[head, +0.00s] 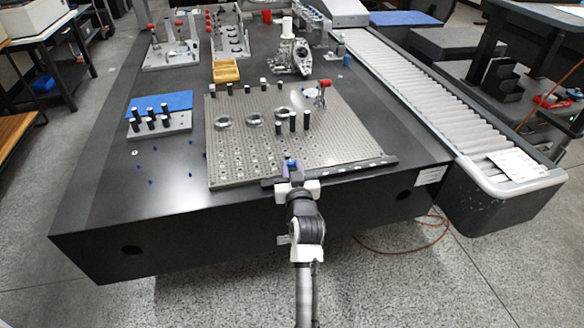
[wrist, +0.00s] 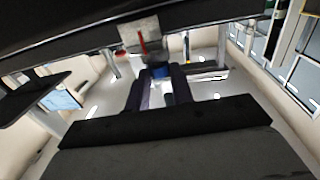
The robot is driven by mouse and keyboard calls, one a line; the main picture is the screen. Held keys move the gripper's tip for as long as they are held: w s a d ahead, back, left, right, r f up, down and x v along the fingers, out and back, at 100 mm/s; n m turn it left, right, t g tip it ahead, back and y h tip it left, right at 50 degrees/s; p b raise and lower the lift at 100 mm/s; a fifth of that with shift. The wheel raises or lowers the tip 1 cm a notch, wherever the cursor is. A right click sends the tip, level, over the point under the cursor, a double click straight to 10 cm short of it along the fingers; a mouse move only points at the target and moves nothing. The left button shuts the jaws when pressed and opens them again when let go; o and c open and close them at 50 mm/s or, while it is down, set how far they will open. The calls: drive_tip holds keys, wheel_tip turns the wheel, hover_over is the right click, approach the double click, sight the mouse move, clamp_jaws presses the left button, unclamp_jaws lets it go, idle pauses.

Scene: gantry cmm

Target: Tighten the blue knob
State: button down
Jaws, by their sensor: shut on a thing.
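The blue knob (head: 290,162) is at the front edge of the perforated metal plate (head: 240,170), near the dark bar (head: 350,169) along that edge. My gripper (head: 292,172) reaches in from the front and is shut on the knob. In the wrist view the blue knob (wrist: 160,71) shows between the two dark fingertips. A pale block with a red mark (wrist: 140,36) is just beyond it. Most of the knob is hidden by the fingers.
The plate carries several round metal parts and black-and-white posts. A rack of black posts (head: 160,124) stands to the left, and a yellow tray (head: 226,71) behind. A roller conveyor (head: 420,92) runs along the right. The dark table's front left (head: 110,215) is mostly clear.

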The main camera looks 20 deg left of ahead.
drive_tip(key=shift+w+r+m+h+p, duration=0.1)
drive_tip(key=shift+r+m+h+p, duration=0.25)
drive_tip(key=shift+p, duration=0.55)
drive_tip(key=h+p, duration=0.1)
drive_tip(key=p, duration=0.1)
drive_tip(key=shift+m+t+p, duration=0.25)
drive_tip(key=shift+t+p, duration=0.05)
drive_tip(key=shift+p, duration=0.1)
drive_tip(key=shift+a+f+h+p, duration=0.25)
drive_tip(key=shift+h+p, duration=0.1)
drive_tip(key=shift+p, duration=0.85)
drive_tip(key=shift+d+f, duration=0.1)
drive_tip(key=c, duration=1.2)
unclamp_jaws()
drive_tip(key=shift+s, duration=0.3)
